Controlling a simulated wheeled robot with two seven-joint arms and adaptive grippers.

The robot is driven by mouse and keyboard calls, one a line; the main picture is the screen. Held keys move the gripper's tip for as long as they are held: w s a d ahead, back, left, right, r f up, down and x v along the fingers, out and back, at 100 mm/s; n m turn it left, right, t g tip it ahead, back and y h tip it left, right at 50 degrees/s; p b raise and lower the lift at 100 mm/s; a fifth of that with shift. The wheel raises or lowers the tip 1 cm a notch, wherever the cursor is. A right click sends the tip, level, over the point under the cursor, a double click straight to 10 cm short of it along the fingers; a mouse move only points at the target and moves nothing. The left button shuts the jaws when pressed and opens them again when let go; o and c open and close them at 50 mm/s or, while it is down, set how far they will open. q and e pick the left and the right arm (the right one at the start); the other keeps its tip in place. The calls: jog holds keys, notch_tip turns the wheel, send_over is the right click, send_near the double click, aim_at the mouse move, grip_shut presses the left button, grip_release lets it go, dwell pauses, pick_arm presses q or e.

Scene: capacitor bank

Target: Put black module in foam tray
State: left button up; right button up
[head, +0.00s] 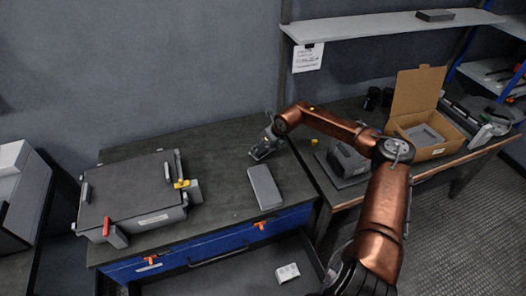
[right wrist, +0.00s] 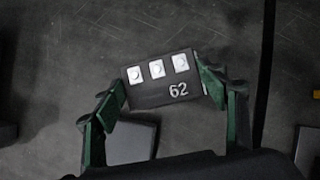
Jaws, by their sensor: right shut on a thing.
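The black module (right wrist: 162,80), marked 62 with three white-and-silver terminals, sits between the green-padded fingers of my right gripper (right wrist: 163,88) in the right wrist view. The gripper is shut on it. In the head view my right gripper (head: 264,147) is over the back right of the left workbench, and the module is small there. An open cardboard box (head: 437,152) with a grey insert (head: 425,134) stands on the right bench; the insert looks like the foam tray. My left gripper is not in view.
A grey slab (head: 264,187) lies near the bench's front edge. A large grey case (head: 133,196) with red and yellow latches is at left. A dark device (head: 348,160) on a mat is on the right bench. An open drawer (head: 225,272) juts out below. A shelf (head: 390,24) hangs above.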

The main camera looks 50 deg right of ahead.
aim_at(265, 148)
jog(key=shift+w+d+f+b, duration=0.15)
jog(key=shift+f+b, duration=0.25)
jog(key=shift+f, duration=1.3)
jog(key=shift+f, duration=0.15)
jog(key=o, duration=1.5)
jog(key=shift+c, duration=0.2)
